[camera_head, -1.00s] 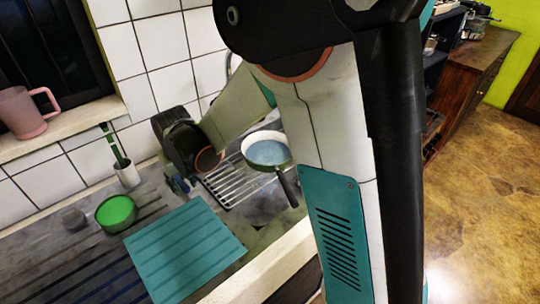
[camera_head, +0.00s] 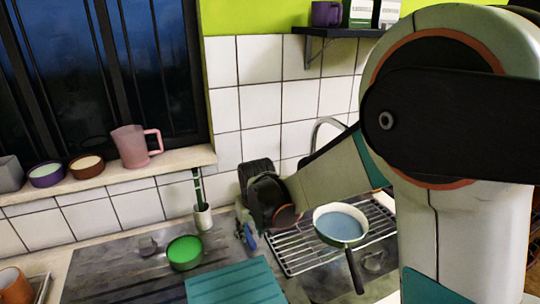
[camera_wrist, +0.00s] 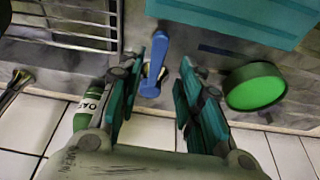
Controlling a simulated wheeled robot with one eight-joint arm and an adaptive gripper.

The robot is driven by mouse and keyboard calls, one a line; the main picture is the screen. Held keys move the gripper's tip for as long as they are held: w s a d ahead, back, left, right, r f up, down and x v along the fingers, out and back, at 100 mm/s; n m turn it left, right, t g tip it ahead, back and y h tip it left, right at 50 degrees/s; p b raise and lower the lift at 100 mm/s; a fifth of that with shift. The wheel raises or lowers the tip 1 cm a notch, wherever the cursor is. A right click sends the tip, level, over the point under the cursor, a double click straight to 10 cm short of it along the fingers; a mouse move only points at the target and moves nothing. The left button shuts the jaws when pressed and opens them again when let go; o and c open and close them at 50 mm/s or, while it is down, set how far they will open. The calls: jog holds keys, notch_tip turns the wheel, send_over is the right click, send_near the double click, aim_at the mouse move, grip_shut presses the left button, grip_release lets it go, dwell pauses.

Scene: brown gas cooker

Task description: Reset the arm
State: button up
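My gripper (camera_wrist: 172,72) is open over the counter, its two teal-padded fingers spread apart. A blue upright-looking object (camera_wrist: 155,62) shows between or beyond the fingers in the wrist view, and I cannot tell whether it touches them. In the head view my arm reaches from the right, and its dark wrist hangs by the tiled wall, left of the drying rack. The fingers are mostly hidden there, and a small blue part (camera_head: 250,238) shows below the wrist.
A green bowl (camera_head: 185,254), teal board (camera_head: 236,284) and pan (camera_head: 340,225) on a metal rack (camera_head: 290,252) surround my gripper. A white holder (camera_head: 203,217) with a green-handled tool stands at the wall. A pink mug (camera_head: 132,146) is on the sill; a shelf (camera_head: 340,32) hangs above.

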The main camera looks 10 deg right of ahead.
jog(key=s+d+r+m+t, duration=0.1)
jog(key=s+d+r+t, duration=0.1)
jog(key=s+d+r, duration=0.8)
jog(key=s+d+r+m+t+b, duration=0.1)
jog(key=s+d, duration=0.1)
jog(key=s, duration=1.2)
jog(key=shift+s+d+r+t+h, duration=0.3)
jog(key=shift+s+d+r+t, duration=0.1)
dwell(0.6)
